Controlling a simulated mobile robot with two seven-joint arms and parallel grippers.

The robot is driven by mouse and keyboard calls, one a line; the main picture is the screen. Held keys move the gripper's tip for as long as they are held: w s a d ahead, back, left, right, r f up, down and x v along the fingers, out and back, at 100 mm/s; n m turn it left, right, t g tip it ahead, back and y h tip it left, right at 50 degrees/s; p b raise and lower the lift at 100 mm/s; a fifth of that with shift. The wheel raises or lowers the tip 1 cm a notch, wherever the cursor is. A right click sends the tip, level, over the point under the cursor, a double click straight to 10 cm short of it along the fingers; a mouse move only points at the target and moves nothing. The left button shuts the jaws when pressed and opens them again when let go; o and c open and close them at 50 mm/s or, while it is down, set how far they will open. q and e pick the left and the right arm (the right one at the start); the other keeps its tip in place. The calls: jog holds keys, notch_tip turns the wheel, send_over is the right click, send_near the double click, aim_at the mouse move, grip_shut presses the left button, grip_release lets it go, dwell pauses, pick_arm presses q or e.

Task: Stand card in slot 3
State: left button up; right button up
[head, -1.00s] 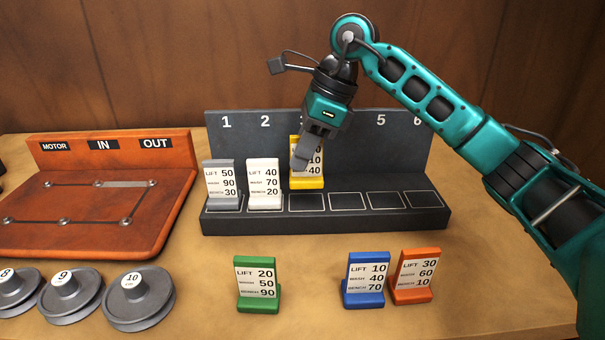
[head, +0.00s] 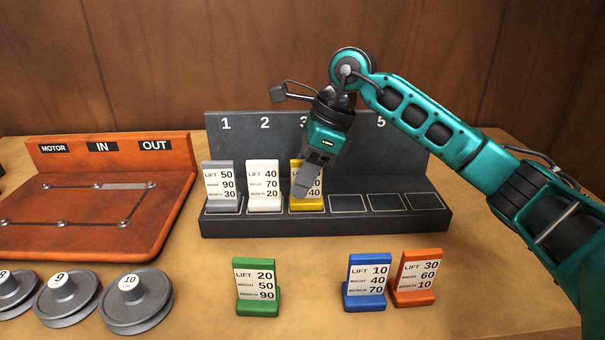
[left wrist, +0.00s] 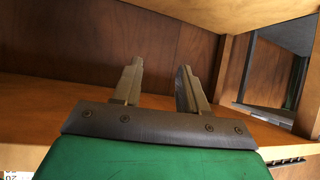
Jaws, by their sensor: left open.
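The yellow card (head: 310,206) stands at the third place of the dark slotted rack (head: 420,226), right of the white card. Its base appears down at slot level, roughly in line with its neighbours. My right gripper (head: 301,188) reaches down onto this card with its fingers across the card's face, and it looks shut on it. Its fingers hide part of the card's print, and the far finger cannot be seen. My left gripper (left wrist: 158,82) is open and empty in the left wrist view.
A grey card (head: 220,184) and a white card (head: 264,184) stand in slots 1 and 2. The three slots to the right are empty. Green (head: 257,285), blue (head: 367,281) and orange (head: 416,277) cards stand in front. A motor board (head: 100,200) and pulleys (head: 136,298) are left.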

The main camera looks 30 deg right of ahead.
jog(key=shift+r, duration=0.25)
pick_arm(q)
jog(key=shift+s+a+r+p, duration=0.3)
jog(key=shift+a+p, duration=0.05)
jog(key=shift+p, duration=0.6)
pick_arm(e)
jog(key=v, duration=1.2)
pick_arm(q)
jog(key=shift+w, duration=0.1)
pick_arm(e)
jog(key=shift+f, duration=0.1)
